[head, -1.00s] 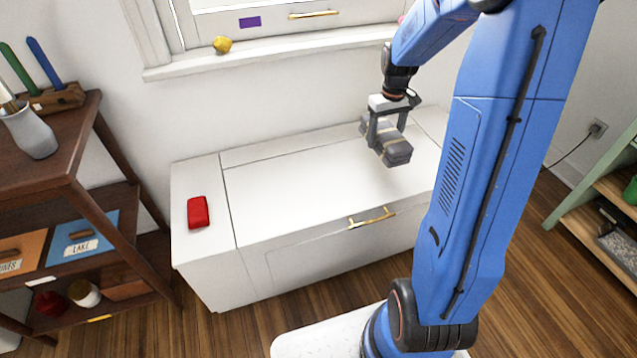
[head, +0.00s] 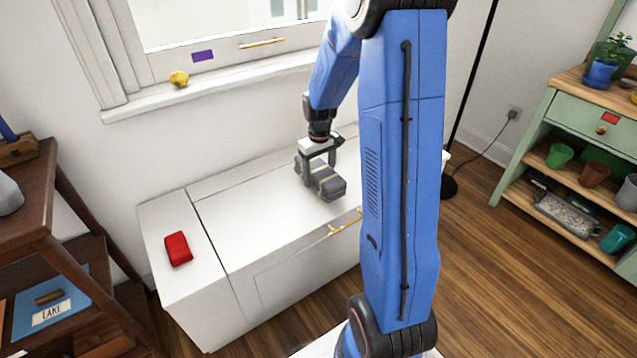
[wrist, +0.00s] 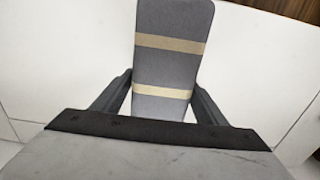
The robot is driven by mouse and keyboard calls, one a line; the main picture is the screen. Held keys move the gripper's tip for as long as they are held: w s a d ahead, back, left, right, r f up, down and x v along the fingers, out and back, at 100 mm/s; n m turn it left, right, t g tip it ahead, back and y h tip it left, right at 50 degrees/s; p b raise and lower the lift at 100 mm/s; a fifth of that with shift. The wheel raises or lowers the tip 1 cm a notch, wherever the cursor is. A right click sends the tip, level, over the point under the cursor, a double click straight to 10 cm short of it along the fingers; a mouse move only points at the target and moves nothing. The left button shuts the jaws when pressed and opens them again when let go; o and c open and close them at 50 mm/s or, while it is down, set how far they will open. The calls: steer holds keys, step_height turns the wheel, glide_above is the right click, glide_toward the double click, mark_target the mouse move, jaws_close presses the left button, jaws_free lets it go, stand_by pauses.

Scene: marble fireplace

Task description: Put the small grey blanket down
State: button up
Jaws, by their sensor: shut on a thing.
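The small grey blanket (head: 332,190) is a folded grey bundle with tan bands. My gripper (head: 319,178) is shut on it, one finger on each side, over the white chest (head: 237,222) below the window. I cannot tell whether the blanket touches the chest's lid or hangs just above it. In the wrist view the blanket (wrist: 172,55) stretches away between the two fingers (wrist: 160,98), with two tan bands across it. Its near end is hidden behind the gripper's body.
A red object (head: 178,249) lies on the chest's left end. The lid between it and the blanket is bare. A dark wooden shelf (head: 62,215) stands at the left, and a green shelf unit (head: 540,130) at the right. A yellow object (head: 179,79) sits on the windowsill.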

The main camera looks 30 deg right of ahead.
steer(key=shift+f, duration=1.8)
steer(key=shift+f, duration=0.1)
steer(key=o, duration=1.3)
